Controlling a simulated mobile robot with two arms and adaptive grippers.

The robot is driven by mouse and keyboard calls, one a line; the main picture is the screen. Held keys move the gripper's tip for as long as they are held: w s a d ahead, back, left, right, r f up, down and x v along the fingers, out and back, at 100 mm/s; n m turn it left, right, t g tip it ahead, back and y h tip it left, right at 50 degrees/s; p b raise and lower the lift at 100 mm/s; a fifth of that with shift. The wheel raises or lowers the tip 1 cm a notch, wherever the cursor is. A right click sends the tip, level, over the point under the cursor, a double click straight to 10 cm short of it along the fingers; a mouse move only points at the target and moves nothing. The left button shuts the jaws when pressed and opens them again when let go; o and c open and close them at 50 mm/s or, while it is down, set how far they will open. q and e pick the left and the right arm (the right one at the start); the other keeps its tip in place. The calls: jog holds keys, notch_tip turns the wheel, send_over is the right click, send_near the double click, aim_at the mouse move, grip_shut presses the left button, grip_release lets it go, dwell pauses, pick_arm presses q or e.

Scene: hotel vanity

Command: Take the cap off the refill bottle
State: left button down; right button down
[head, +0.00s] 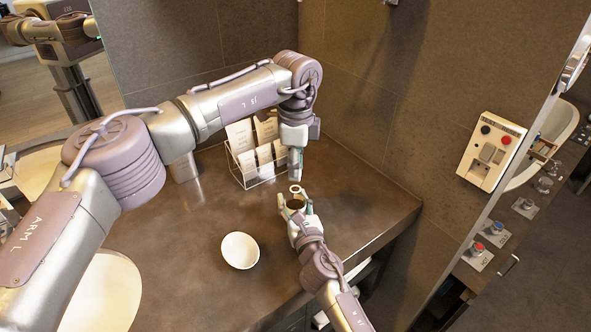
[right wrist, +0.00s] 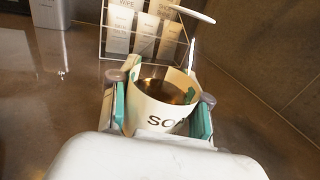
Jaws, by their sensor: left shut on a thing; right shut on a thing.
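The refill bottle (head: 296,204) is a pale container with an open top and dark contents inside. It stands upright between the fingers of my right gripper (head: 295,207), which is shut on it. In the right wrist view the bottle (right wrist: 160,112) shows dark letters beginning "SO" on its side. The cap (head: 296,189) is a white disc just below the fingertips of my left gripper (head: 295,174), which is shut on it. The cap (right wrist: 194,14) is above the bottle's rim and apart from it in the right wrist view. The left fingers are outside that view.
A wire rack (head: 258,178) with white packets stands behind the grippers. A white bowl (head: 240,250) sits on the dark counter (head: 200,235) to the left of my right gripper. A wall panel with buttons (head: 491,150) is at right. The counter's right end is clear.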

pick_arm(q)
notch_tip(320, 180, up, 3)
jog(key=shift+f, duration=0.15)
pick_arm(e)
jog(key=shift+c, duration=2.3)
grip_release()
